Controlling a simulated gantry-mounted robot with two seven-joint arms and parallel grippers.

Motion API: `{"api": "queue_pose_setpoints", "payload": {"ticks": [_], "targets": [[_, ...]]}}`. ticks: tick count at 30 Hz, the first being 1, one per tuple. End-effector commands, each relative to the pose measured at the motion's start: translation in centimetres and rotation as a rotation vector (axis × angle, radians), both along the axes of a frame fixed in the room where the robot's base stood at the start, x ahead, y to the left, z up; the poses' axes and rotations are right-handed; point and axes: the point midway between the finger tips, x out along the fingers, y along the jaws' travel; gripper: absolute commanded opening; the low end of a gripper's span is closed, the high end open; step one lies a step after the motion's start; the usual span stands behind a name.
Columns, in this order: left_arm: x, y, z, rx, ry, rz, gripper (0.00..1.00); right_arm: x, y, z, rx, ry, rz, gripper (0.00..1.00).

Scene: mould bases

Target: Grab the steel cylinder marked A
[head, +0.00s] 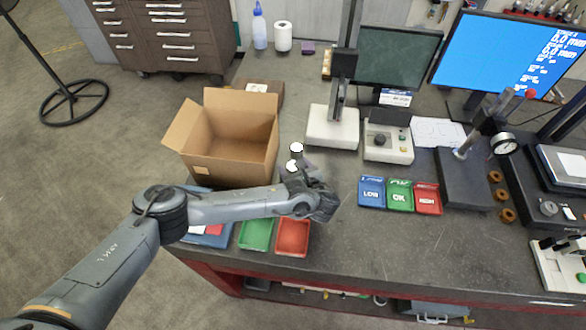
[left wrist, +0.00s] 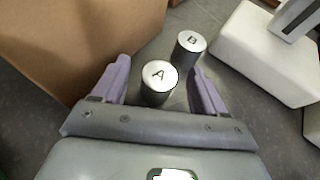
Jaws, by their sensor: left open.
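The steel cylinder marked A (left wrist: 158,82) stands upright on the bench, its letter showing on the pale top. In the left wrist view it appears between the two purple fingers of my left gripper (left wrist: 158,74), which is open. I cannot tell whether a finger touches it. A second steel cylinder, marked B (left wrist: 190,46), stands just beyond A to the right. In the head view cylinder A (head: 292,165) is partly hidden by my left gripper (head: 303,170), and cylinder B (head: 296,149) stands behind it. My right gripper is not in view.
An open cardboard box (head: 228,148) stands close to the left of the cylinders. A white instrument base (head: 331,128) is at the back right. Blue, green and red trays (head: 399,197) lie to the right. More trays (head: 293,238) sit under my left arm.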

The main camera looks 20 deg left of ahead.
Motion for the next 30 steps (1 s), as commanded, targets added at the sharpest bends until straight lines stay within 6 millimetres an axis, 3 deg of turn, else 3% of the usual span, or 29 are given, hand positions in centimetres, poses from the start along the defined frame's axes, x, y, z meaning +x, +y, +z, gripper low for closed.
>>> {"api": "queue_pose_setpoints", "payload": {"ticks": [2, 16, 30], "targets": [[-0.01, -0.01, 0.00, 0.000, 0.000, 0.000, 0.72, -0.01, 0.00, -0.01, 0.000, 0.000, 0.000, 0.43], [-0.04, -0.02, 0.00, 0.000, 0.000, 0.000, 0.01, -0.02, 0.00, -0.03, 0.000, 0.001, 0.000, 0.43], [0.02, -0.05, 0.73, -0.001, -0.001, 0.001, 0.00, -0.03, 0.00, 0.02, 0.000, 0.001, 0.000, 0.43]]}}
